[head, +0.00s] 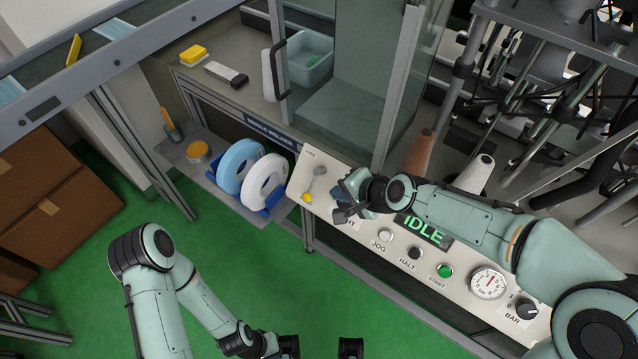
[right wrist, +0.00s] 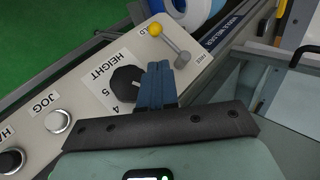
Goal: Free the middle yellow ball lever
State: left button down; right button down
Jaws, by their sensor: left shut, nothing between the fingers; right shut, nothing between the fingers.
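One lever with a yellow ball (head: 307,197) stands on the cream control panel (head: 375,228). Its ball end is by the HOLD label, and the FREE label is at the opposite end. In the right wrist view the ball (right wrist: 156,30) and its metal arm lie beyond my fingertips. My right gripper (head: 338,194) is shut and empty, just right of the lever and apart from it. Its blue fingers (right wrist: 155,82) overlap the edge of the black HEIGHT knob (right wrist: 126,86); contact cannot be told. My left gripper (head: 287,346) is shut at the bottom edge, partly cut off, over the green floor.
The JOG button (head: 385,235), HALT button (head: 414,253), green START button (head: 445,270) and gauge (head: 488,282) line the panel. A shelf left of the lever holds a white roll (head: 264,181) and a blue roll (head: 236,166). Glass panels stand behind the panel.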

aim_at(314, 182)
jog(key=shift+s, duration=0.15)
jog(key=x, duration=1)
